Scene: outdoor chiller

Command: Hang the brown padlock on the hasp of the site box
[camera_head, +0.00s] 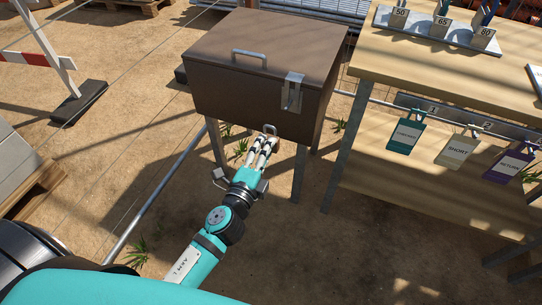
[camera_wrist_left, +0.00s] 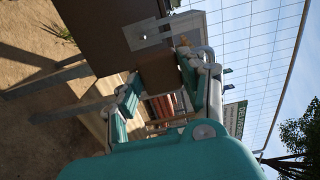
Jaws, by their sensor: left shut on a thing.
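The brown site box (camera_head: 255,75) stands on legs, its lid closed. Its grey metal hasp (camera_head: 291,92) hangs on the front face near the right corner. My left gripper (camera_head: 267,143) is in front of the box, lower and to the left of the hasp. Whether the shackle touches the box is unclear. My right gripper is not in view.
A wooden bench (camera_head: 440,85) stands to the right, with numbered blocks on top and several hanging tags, such as the teal one (camera_head: 405,133), along its front. A red-and-white barrier (camera_head: 35,58) stands at the left. Sandy ground is open between.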

